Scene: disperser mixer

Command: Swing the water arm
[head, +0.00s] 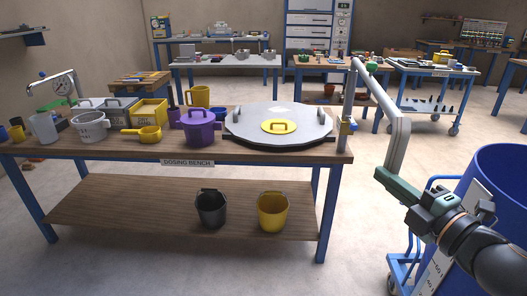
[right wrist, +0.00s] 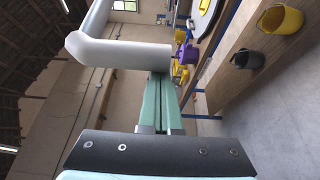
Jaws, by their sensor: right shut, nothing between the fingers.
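The water arm (head: 398,140) is a thick grey pipe. It starts from an upright post (head: 348,105) at the bench's right end, runs toward me and bends down over the floor between bench and drum. My right gripper (head: 380,172) has green fingers, shut and empty, at the pipe's lower end. In the right wrist view the pipe (right wrist: 120,52) lies just beyond the closed fingers (right wrist: 158,80); I cannot tell whether they touch it. My left gripper is not in view.
A blue drum (head: 502,180) on a blue trolley (head: 402,268) stands at the right. The dosing bench (head: 100,161) holds a purple pot (head: 198,128), a round grey lid (head: 305,125) and several vessels. Black and yellow buckets (head: 272,212) stand on its lower shelf.

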